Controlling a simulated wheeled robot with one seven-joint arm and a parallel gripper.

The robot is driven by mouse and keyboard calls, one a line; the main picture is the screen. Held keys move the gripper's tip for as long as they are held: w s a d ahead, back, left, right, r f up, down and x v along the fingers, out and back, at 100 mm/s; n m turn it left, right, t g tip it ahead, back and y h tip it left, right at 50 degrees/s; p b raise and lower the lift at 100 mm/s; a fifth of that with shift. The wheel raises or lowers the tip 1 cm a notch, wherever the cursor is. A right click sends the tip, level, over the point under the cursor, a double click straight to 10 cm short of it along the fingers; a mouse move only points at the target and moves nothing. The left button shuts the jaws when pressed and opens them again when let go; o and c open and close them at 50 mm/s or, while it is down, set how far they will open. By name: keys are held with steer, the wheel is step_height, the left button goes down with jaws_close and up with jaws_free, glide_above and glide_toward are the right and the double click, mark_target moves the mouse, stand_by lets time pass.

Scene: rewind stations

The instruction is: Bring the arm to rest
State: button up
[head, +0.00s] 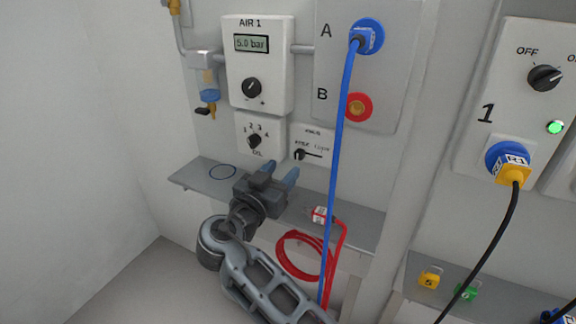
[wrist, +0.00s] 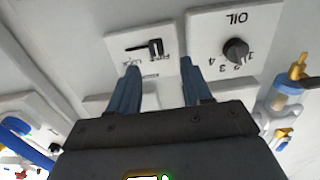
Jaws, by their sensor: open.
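My gripper (head: 279,174) is in front of the left wall panel, just above the grey shelf (head: 208,182). Its two blue fingers are apart with nothing between them. In the wrist view the fingers (wrist: 160,88) point at the wall, toward the gap between the purge/lock slider plate (wrist: 142,48) and the OIL dial plate (wrist: 235,45). In the head view the slider plate (head: 314,145) and OIL dial (head: 254,139) sit above the gripper. I cannot tell whether the fingers touch the wall. My arm reaches up from the bottom of the picture.
A blue hose (head: 342,130) hangs from port A, right of my gripper. A red hose (head: 290,255) with a red-and-white connector (head: 320,214) lies at the shelf. Port B (head: 359,107) is empty. A black cable (head: 500,235) hangs at the right. Left of the shelf is bare wall.

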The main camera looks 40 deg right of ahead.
steer(key=shift+s+a, duration=0.25)
steer(key=shift+a, duration=0.4)
steer(key=s+a+f+n+t+y+p, duration=0.2)
steer(key=s+a+f+n+t+y, duration=0.15)
steer(key=s+f+n+y, duration=0.65)
steer(key=s+a+f+n+t+y+p, duration=0.2)
steer(key=s+a+f, duration=0.2)
steer(key=s, duration=0.5)
steer(key=s+a+r+n+y+p, duration=0.1)
steer(key=s+a+r+y, duration=0.15)
steer(key=s, duration=0.35)
steer(key=s+a+r+n+y+p, duration=0.1)
steer(key=s+a+r+y, duration=0.15)
steer(key=s, duration=0.35)
steer(key=s+r+t+p, duration=0.1)
steer(key=s+r, duration=0.3)
steer(key=r, duration=0.3)
steer(key=s+a+r+t+p, duration=0.1)
steer(key=s+r+t, duration=0.1)
steer(key=s+r, duration=0.2)
step_height(320, 180, up, 3)
steer(key=shift+s, duration=0.4)
